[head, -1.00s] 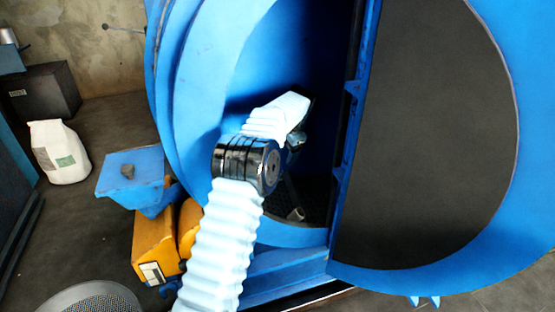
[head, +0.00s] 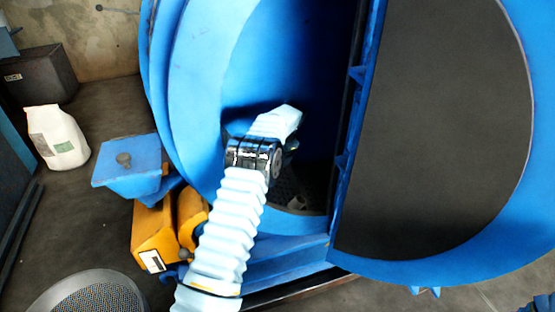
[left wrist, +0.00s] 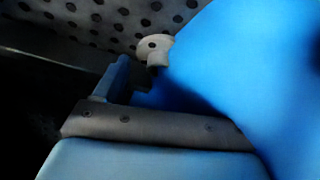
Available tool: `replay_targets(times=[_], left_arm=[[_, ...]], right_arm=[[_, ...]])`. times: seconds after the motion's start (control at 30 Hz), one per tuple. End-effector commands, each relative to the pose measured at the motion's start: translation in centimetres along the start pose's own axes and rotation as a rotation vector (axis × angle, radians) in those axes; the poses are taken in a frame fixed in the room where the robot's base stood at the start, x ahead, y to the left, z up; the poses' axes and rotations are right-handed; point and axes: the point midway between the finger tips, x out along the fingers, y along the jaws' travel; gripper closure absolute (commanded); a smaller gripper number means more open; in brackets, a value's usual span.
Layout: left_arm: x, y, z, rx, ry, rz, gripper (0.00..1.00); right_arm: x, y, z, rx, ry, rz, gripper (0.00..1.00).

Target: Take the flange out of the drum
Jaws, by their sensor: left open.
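The drum (head: 205,90) is a large blue shell with its round door swung open to the right. My left arm reaches in through the opening. My left gripper (head: 291,146) is inside, mostly hidden behind my own forearm, and open. The flange (head: 297,203) is a small grey piece low on the dark drum floor, below my gripper in the head view. In the left wrist view the flange (left wrist: 155,47) is pale with a dark hole, on a perforated floor, partly covered by a blue surface. No contact with it shows. My right gripper is out of view.
The open door (head: 435,130), with a dark inner face, bounds the opening on the right. A yellow part (head: 155,235) and a blue box (head: 128,165) stand left of the drum.

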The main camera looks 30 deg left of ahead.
Motion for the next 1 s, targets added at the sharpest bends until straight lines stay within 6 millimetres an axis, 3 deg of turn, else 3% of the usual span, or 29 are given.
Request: replay_targets(times=[0.1, 0.33, 0.63, 1.0], left_arm=[[1.06, -0.04, 0.07, -0.001, 0.0, 0.0, 0.29], [1.21, -0.01, 0.04, 0.0, 0.001, 0.0, 0.29], [1.19, 0.0, 0.03, 0.0, 0.001, 0.0, 0.75], [0.47, -0.32, -0.02, -0.001, 0.003, -0.002, 0.75]], right_arm=[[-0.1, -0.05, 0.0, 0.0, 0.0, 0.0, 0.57], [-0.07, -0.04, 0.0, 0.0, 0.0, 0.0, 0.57], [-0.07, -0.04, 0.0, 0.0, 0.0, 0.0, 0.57], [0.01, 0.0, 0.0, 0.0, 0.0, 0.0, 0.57]])
